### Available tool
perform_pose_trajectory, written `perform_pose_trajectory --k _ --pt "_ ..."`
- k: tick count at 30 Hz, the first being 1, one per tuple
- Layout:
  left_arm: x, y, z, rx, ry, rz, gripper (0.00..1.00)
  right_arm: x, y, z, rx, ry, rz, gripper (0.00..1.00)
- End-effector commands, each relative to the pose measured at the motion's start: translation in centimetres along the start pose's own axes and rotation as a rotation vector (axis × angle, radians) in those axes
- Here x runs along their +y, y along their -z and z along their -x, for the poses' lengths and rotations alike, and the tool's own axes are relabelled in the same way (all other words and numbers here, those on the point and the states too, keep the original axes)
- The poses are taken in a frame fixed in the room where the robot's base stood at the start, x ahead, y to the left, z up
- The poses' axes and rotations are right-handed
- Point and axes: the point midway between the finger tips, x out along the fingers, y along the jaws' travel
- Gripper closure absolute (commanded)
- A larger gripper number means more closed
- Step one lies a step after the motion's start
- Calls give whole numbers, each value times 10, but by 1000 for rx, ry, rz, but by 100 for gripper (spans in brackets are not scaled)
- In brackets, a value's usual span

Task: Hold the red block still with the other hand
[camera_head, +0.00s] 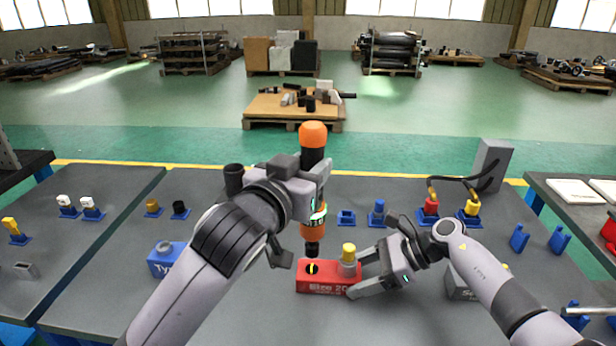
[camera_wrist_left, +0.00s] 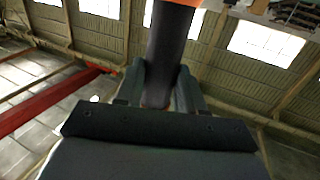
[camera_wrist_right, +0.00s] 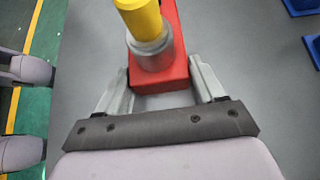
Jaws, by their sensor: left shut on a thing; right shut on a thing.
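The red block (camera_head: 326,288) lies on the grey table, with a yellow-topped grey cylinder (camera_head: 348,254) standing at its right end and a dark hole with yellow around it at its left. My right gripper (camera_head: 362,275) is shut on the block's right end; in the right wrist view its fingers flank the red block (camera_wrist_right: 176,45). My left gripper (camera_head: 309,186) is shut on an orange and black power tool (camera_head: 313,135), held upright, tip down over the block's left part. Its dark grip shows in the left wrist view (camera_wrist_left: 170,45). I cannot tell whether the tip touches.
A blue block (camera_head: 164,262) is partly beside my left arm. A grey box (camera_head: 462,288) is partly hidden by my right arm. Blue holders (camera_head: 377,213) with red and yellow pieces stand behind, with cables to a grey unit (camera_head: 491,165). The table front centre is clear.

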Motion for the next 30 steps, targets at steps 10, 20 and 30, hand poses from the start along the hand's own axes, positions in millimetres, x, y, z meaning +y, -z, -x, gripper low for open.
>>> perform_pose_trajectory --k 10,20,30 --pt "0 12 2 12 -2 0 100 -1 -2 0 -2 2 1 73" --pt "0 12 2 12 -2 -1 100 0 -1 0 -1 1 1 2" --pt "0 12 2 12 -1 -1 100 -1 0 15 0 3 1 2"
